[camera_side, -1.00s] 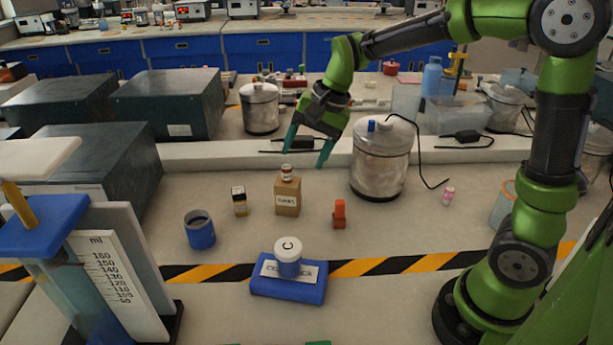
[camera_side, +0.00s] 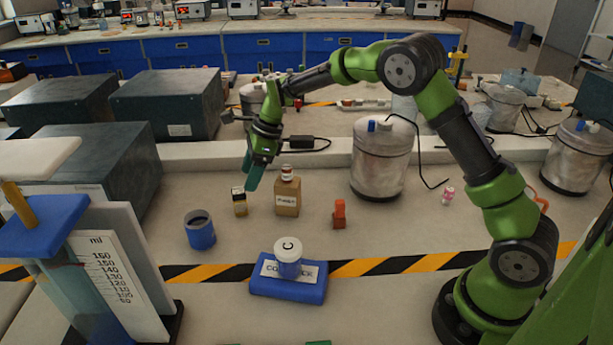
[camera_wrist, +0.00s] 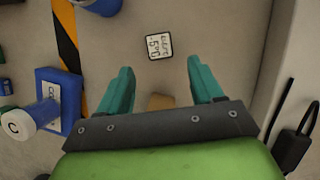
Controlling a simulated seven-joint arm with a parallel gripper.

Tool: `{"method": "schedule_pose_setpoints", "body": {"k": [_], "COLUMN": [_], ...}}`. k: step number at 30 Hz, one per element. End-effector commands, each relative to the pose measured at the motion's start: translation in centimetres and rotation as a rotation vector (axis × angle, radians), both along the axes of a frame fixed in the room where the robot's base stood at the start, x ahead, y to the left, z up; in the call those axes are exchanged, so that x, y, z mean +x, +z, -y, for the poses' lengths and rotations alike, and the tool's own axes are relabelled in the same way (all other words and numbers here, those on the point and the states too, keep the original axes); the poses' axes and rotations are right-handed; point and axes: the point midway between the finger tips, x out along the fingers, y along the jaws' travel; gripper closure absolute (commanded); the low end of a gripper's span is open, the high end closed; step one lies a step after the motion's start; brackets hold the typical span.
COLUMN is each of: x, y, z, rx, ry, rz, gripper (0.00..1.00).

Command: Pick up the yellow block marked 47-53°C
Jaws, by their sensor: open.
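My gripper (camera_side: 254,178) is above the bench, just up and right of the block in the side view. In the wrist view the gripper (camera_wrist: 158,68) is open and empty, with the label ahead of the gap between its teal fingers. The block's sides are hidden there.
The brown box-shaped bottle (camera_side: 287,198) is close on the right. A blue cup (camera_side: 200,232) stands at front left, an orange block (camera_side: 339,214) further right. A blue base (camera_side: 288,287) bears a white-capped container (camera_side: 288,257). A metal vessel (camera_side: 381,165) stands behind.

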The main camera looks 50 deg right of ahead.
Motion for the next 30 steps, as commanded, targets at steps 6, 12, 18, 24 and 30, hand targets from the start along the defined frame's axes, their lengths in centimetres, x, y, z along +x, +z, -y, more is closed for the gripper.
{"method": "schedule_pose_setpoints", "body": {"k": [6,12,18,24,30], "x": [0.7,1.1,2.2,2.5,2.5], "y": [-3.2,-4.3,-6.9,-8.2,-8.2], "z": [-1.1,-1.7,-3.1,-3.6,-3.5], "rx": [-0.001,0.0,-0.001,-0.001,-0.001], "ry": [0.0,0.002,0.001,0.001,0.001], "rz": [-0.001,0.001,-0.001,0.003,0.003], "gripper": [0.34,0.34,0.34,0.34,0.34]}}
